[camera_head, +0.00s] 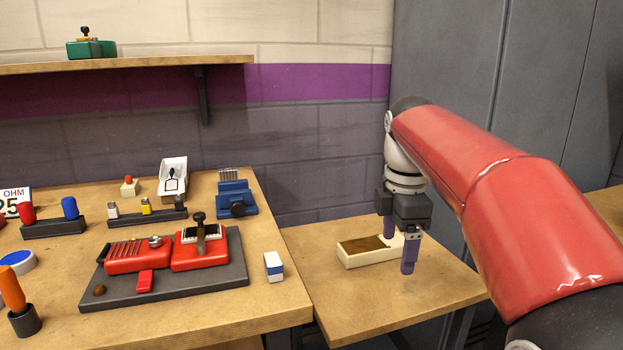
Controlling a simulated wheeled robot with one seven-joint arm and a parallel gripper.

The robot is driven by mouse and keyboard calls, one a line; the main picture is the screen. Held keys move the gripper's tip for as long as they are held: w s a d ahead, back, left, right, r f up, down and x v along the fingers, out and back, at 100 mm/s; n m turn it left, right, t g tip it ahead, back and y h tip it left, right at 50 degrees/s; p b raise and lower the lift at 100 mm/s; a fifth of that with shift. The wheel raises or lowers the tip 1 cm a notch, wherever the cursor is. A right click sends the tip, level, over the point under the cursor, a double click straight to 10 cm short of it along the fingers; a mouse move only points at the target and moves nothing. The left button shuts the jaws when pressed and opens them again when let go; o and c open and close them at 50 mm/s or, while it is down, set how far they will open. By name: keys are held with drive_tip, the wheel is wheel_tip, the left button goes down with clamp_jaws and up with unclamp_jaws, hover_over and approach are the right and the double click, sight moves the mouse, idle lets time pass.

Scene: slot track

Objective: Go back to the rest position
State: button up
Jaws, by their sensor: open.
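My gripper (399,247) points down over the small lower side table (440,281) at the right. A cream box with a brown inside (365,258) sits on that table. The fingers overlap the box's right end in the picture, and I cannot tell whether they touch it. My red arm reaches in from the right and hides part of the side table and the cabinet behind.
The main bench (190,325) holds a dark board (215,285) with red devices, a blue vise-like block (236,198), a blue-and-white block (273,266) and an orange-handled tool (12,289). A shelf (130,65) is on the wall. A grey cabinet (455,60) stands behind my arm.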

drive_tip(key=s+f+m+t, duration=0.2)
drive_tip(key=s+f+m, duration=0.5)
drive_tip(key=s+m, duration=0.2)
drive_tip(key=s+f+m+t, duration=0.2)
drive_tip(key=s+f+m, duration=0.4)
drive_tip(key=s+m, duration=0.4)
drive_tip(key=shift+s+d+f+t, duration=0.3)
drive_tip(key=shift+s+f+t, duration=0.1)
drive_tip(key=shift+s, duration=0.2)
